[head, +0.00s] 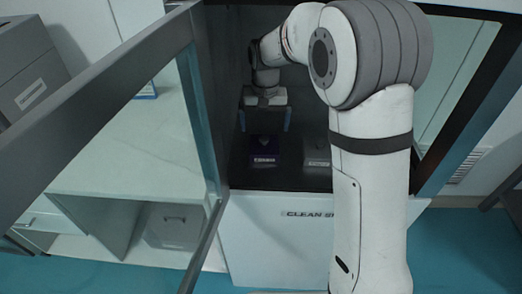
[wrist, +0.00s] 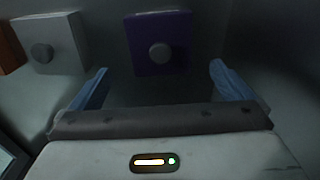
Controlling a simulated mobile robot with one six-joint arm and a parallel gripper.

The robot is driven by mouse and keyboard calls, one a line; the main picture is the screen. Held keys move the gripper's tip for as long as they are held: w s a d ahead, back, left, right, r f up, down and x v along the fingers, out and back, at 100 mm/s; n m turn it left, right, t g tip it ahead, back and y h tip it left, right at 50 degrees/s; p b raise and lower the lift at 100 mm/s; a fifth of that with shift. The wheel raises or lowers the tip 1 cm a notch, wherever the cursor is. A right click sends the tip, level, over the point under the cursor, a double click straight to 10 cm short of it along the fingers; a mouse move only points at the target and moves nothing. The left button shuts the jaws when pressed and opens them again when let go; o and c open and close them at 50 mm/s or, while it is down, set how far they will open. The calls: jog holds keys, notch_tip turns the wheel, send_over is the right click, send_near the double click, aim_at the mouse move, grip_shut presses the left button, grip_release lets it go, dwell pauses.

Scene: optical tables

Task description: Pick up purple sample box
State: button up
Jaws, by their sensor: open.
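The purple sample box (head: 264,148) sits on the dark floor inside the open cabinet in the head view. In the wrist view the purple box (wrist: 177,62) has a round grey knob on its top. My gripper (head: 265,122) is inside the cabinet, pointing down above the box, with its blue fingers spread wide and nothing between them. In the wrist view my gripper (wrist: 158,82) shows its two blue fingers on either side, and the box lies beyond them, toward the top of the picture, roughly centred between them.
A grey-white box (head: 317,152) with a similar knob (wrist: 42,53) stands beside the purple one. An orange-brown box (wrist: 9,48) shows at the wrist view's left edge. The cabinet's open glass door (head: 150,120) stands at left, and its side walls are close around my arm.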

aim_at(264, 138)
jog(key=shift+w+a+f, duration=0.25)
jog(key=shift+a+f, duration=0.05)
jog(key=shift+f, duration=0.55)
jog(key=f, duration=0.4)
jog(key=f+p, duration=0.1)
jog(key=f, duration=0.1)
jog(key=shift+s+d+f, duration=0.25)
jog(key=shift+s+f, duration=0.1)
jog(key=shift+f, duration=0.05)
jog(key=shift+c, duration=0.2)
jog(key=c, duration=1.1)
